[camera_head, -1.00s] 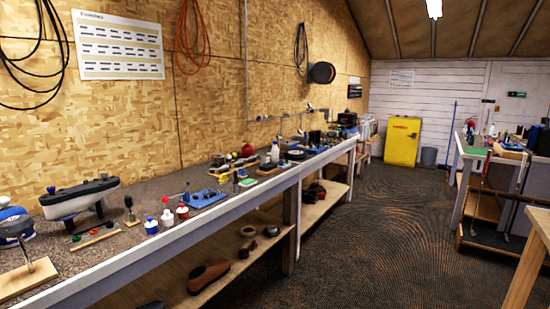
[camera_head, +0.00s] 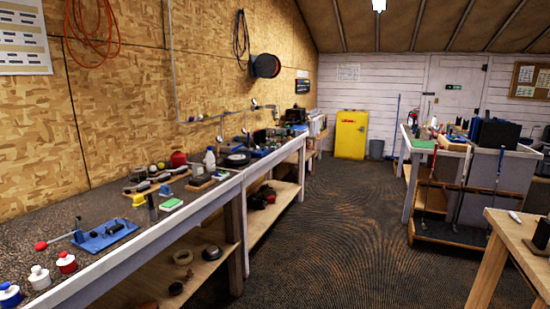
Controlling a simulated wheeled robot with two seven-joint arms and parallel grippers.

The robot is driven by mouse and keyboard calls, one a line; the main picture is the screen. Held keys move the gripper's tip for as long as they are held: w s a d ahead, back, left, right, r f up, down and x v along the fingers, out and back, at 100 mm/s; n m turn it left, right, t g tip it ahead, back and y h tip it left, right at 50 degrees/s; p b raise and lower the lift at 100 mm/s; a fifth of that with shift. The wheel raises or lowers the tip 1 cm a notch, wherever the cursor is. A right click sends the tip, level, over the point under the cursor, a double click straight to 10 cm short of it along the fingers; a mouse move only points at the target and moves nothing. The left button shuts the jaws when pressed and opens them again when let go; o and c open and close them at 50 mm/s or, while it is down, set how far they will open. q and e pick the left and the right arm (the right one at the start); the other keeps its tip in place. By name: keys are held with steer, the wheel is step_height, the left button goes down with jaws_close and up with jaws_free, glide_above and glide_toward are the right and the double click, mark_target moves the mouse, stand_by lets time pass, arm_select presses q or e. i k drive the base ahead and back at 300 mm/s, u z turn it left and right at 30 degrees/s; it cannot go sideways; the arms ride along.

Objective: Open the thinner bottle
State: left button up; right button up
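Three small white bottles stand near the front edge of the left workbench at the lower left: a bottle with blue on it (camera_head: 10,294), an all-white bottle (camera_head: 40,278) and a bottle with red on it (camera_head: 66,262). A larger white bottle (camera_head: 210,158) stands farther along the bench. The labels are too small to read, so I cannot tell which one holds thinner. The small bottles appear capped. Neither of my grippers is in view.
The workbench (camera_head: 140,262) runs along the left wall. A blue fixture (camera_head: 104,236) with a red-knobbed lever lies near the small bottles. A wooden table (camera_head: 500,232) is at lower right, a bench with a club rack (camera_head: 450,232) behind it. The floor (camera_head: 330,240) between is clear.

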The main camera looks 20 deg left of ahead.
mark_target(210, 157)
steer(key=z, duration=0.2)
steer(key=i, duration=1.2)
steer(key=u, duration=0.15)
